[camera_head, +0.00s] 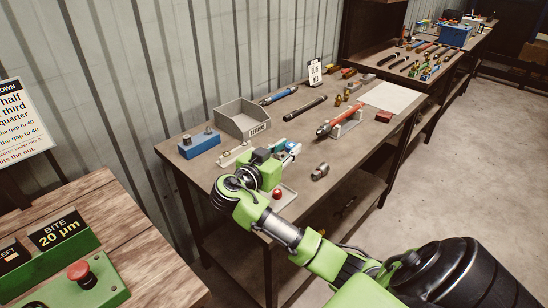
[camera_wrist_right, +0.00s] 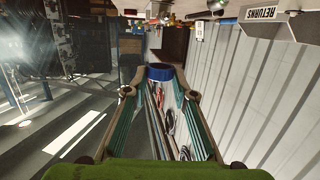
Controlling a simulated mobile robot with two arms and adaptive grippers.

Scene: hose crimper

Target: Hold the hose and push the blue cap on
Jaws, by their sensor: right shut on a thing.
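My right gripper (camera_head: 283,153) is over the near part of the workbench. In the right wrist view it is shut on the blue cap (camera_wrist_right: 160,72), a short blue ring between the fingertips (camera_wrist_right: 160,91). In the head view a bit of blue, likely the cap (camera_head: 292,146), shows at the fingertips, partly hidden by the gripper. A red-orange hose with dark ends (camera_head: 338,122) lies in a light cradle (camera_head: 349,124) to the right of the gripper, apart from it. I cannot tell whether this is the task's hose. My left gripper is not in view.
A grey returns bin (camera_head: 242,119) and a blue block (camera_head: 199,146) stand behind the gripper. A dark hose (camera_head: 305,109) and a blue hose (camera_head: 279,95) lie farther back. A metal fitting (camera_head: 320,171) lies near the front edge. A pale sheet (camera_head: 392,97) lies at the right.

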